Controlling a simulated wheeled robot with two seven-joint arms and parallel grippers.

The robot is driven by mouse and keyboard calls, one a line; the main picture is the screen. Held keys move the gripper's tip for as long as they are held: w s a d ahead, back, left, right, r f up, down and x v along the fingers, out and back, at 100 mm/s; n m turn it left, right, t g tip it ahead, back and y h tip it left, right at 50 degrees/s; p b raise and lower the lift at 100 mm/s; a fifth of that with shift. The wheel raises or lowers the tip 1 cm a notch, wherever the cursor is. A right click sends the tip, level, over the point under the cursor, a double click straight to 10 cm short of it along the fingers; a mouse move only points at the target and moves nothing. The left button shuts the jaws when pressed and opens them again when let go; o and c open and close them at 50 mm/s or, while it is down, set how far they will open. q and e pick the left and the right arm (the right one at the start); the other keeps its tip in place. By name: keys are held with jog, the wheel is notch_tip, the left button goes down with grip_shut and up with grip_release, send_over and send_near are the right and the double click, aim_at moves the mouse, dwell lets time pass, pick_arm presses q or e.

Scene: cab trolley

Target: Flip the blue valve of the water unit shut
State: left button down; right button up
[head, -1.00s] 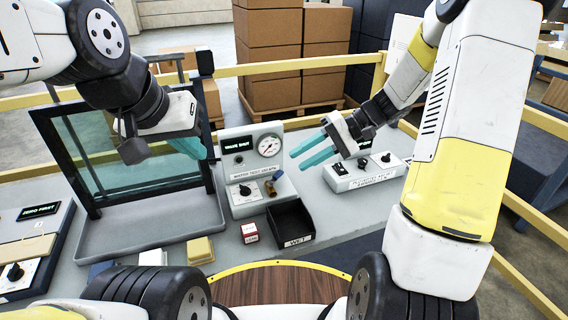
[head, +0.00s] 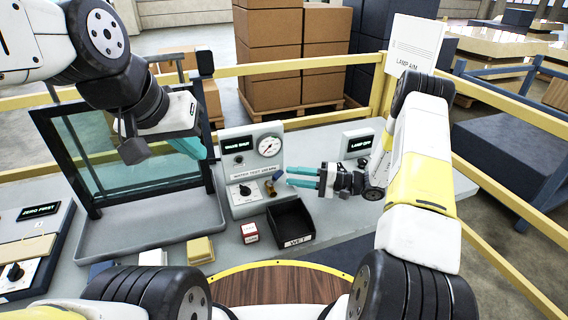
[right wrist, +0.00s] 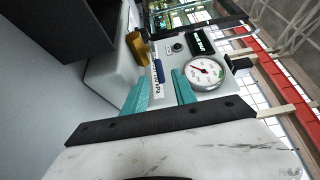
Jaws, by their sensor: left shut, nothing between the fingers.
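The water unit (head: 241,204) is a grey panel with a round gauge (head: 269,146), a knob and a small display whose text looks like "VALVE SHUT". Its brass valve (head: 270,188) with a blue handle (head: 278,175) sits at the panel's lower right. My right gripper (head: 288,176) is just right of the handle, fingers pointing at it, open and empty. In the right wrist view, the blue handle (right wrist: 157,72) and brass body (right wrist: 137,48) lie ahead of the parted teal fingertips (right wrist: 160,80); I cannot tell if they touch. My left gripper (head: 202,150) is shut and empty, left of the unit.
A black bin (head: 290,222) marked "WET" stands in front of the unit, below my right gripper. A small red-and-white box (head: 249,232) is beside it. A glass-paned frame (head: 140,160) stands left. A lamp unit (head: 358,143) is behind my right arm.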

aim_at(281, 175)
jog(key=shift+x, duration=1.6)
grip_shut()
jog(key=shift+s, duration=0.1)
jog(key=shift+s+d+m+t+h, duration=0.2)
jog(key=shift+m+t, duration=0.2)
jog(key=shift+t, duration=0.2)
jog(key=shift+s+d+m+t+h, duration=0.1)
jog(key=shift+s+m+t+h, duration=0.1)
jog(key=shift+m+t, duration=0.3)
jog(key=shift+s+d+m+t+h, duration=0.1)
jog(key=shift+s+m+t+h, duration=0.2)
jog(key=shift+m+t+h, duration=0.55)
jog(key=shift+s+d+m+t+h, duration=0.15)
jog(key=shift+s+m+t, duration=0.25)
jog(key=shift+t, duration=0.85)
jog(key=shift+w+a, duration=0.1)
grip_release()
